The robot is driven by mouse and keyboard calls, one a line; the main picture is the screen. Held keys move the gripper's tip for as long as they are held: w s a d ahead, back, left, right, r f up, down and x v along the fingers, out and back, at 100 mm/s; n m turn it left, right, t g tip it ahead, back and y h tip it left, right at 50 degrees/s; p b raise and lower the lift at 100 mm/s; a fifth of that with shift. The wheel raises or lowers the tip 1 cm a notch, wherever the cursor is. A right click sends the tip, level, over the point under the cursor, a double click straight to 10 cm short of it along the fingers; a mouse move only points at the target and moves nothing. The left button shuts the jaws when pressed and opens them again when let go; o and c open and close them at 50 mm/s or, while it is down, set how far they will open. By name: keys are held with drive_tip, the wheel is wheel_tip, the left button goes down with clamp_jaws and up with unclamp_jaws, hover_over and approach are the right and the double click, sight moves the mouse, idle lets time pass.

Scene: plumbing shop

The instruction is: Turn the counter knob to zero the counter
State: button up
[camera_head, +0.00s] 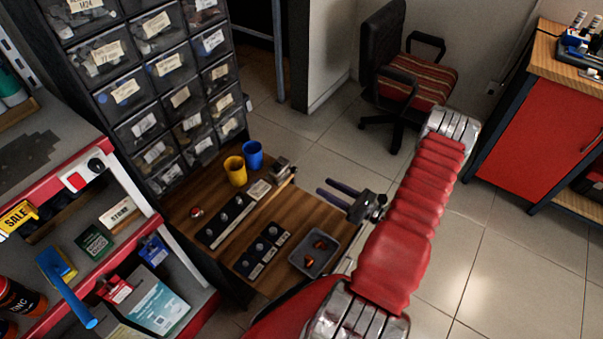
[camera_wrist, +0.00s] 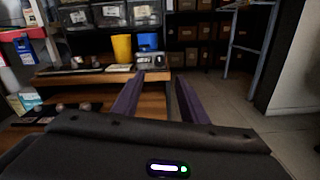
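A small grey box-like device (camera_head: 283,167), probably the counter, stands at the far right corner of the wooden workbench (camera_head: 221,262). It also shows in the wrist view (camera_wrist: 151,58), beyond my fingertips and slightly left of centre. Its knob and digits are too small to make out. My gripper (camera_head: 322,190) is to the right of the bench and points left toward the device. In the wrist view its two purple fingers (camera_wrist: 160,78) are apart with nothing held between them. A gap separates them from the device.
A yellow cup (camera_head: 235,170) and a blue cup (camera_head: 252,155) stand left of the device. Dark strips with knobs (camera_head: 229,219) and a grey tray (camera_head: 306,268) with orange-red pieces lie nearer. A drawer cabinet (camera_head: 150,85) rises behind. Open floor lies right.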

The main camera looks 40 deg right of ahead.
sight(297, 171)
drive_tip(key=x, duration=1.2)
drive_tip(key=shift+s, duration=0.1)
drive_tip(key=shift+c, duration=0.6)
clamp_jaws()
